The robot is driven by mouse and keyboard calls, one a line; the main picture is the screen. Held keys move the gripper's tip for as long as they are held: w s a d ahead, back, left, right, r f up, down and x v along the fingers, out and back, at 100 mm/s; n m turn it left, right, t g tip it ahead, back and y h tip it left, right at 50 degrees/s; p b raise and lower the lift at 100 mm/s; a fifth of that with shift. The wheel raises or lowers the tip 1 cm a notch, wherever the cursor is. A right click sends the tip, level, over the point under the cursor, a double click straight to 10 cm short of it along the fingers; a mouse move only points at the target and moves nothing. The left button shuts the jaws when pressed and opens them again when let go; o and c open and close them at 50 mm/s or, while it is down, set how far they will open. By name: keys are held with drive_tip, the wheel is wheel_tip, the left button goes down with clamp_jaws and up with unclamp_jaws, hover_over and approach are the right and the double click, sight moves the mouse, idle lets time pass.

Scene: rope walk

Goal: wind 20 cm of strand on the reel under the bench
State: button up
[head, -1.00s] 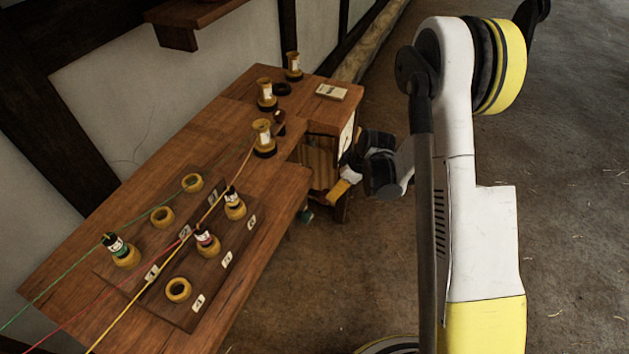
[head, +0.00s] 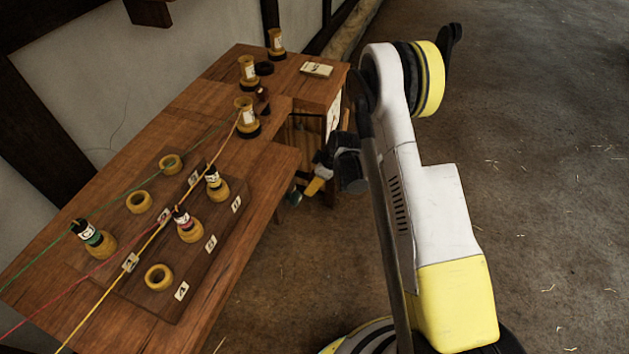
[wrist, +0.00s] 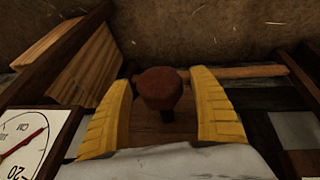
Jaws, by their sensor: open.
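In the wrist view a reddish-brown round knob (wrist: 161,88) stands between the two yellow fingers of my gripper (wrist: 165,105), which is open with a gap on both sides of it. A white dial (wrist: 28,145) with a red needle and the marks "20" and "cm" is cut off at the lower left. In the head view my gripper (head: 318,185) is at the front of the bench (head: 180,125), low by its right end. The reel is not clearly visible; the bench and my arm hide that area.
Green, red and yellow strands run over the peg board (head: 205,265) with lettered places and several wooden rings and bobbins. Spools (head: 246,118) and a small notepad (head: 317,69) stand on the bench's far end. The floor to the right is clear.

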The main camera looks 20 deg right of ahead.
drive_tip(key=c, duration=1.2)
drive_tip(key=m+g+y, duration=0.1)
drive_tip(key=g+y, duration=0.1)
drive_tip(key=g, duration=0.1)
drive_tip(key=shift+g+y, duration=0.4)
drive_tip(key=shift+m+g+y, duration=0.5)
drive_tip(key=shift+g+y, duration=0.8)
drive_tip(key=shift+g, duration=0.3)
drive_tip(key=shift+s, duration=0.1)
drive_tip(key=o, duration=1.2)
